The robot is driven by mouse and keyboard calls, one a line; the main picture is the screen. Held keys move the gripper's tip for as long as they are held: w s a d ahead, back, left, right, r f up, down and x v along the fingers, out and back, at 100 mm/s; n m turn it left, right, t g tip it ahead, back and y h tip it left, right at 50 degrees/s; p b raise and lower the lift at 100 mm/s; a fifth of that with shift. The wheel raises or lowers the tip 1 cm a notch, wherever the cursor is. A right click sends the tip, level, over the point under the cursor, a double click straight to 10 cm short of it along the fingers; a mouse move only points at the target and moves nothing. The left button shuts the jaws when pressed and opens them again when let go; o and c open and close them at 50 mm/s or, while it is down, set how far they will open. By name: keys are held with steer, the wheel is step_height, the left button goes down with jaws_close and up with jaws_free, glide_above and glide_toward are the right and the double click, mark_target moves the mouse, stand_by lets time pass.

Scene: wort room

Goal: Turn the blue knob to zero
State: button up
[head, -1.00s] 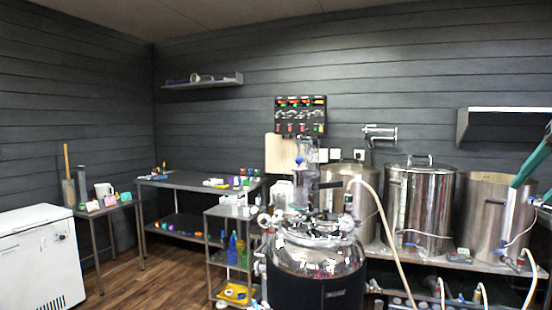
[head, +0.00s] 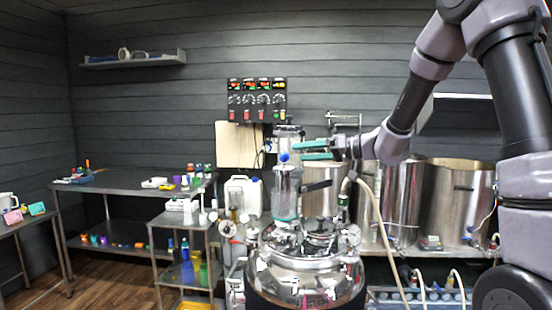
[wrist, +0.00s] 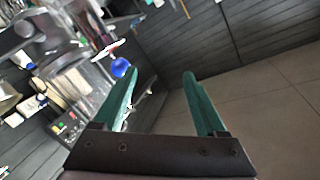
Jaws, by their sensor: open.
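In the wrist view (wrist: 160,80) the knob is outside the gap between the fingers. I cannot tell whether a finger touches it.
The steel vessel (head: 312,262) stands below with fittings and a hose (head: 385,225). Steel pots (head: 450,200) stand at the right behind my arm. A control panel (head: 257,100) hangs on the back wall. A steel table (head: 125,182) and a shelf cart (head: 180,222) stand left.

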mark_target(284, 157)
steer(key=w+f+t, duration=0.3)
steer(key=w+f, duration=0.1)
steer(key=w, duration=0.3)
steer(key=x, duration=1)
steer(key=shift+a+r, duration=0.35)
steer(key=shift+a, duration=0.1)
jaws_close()
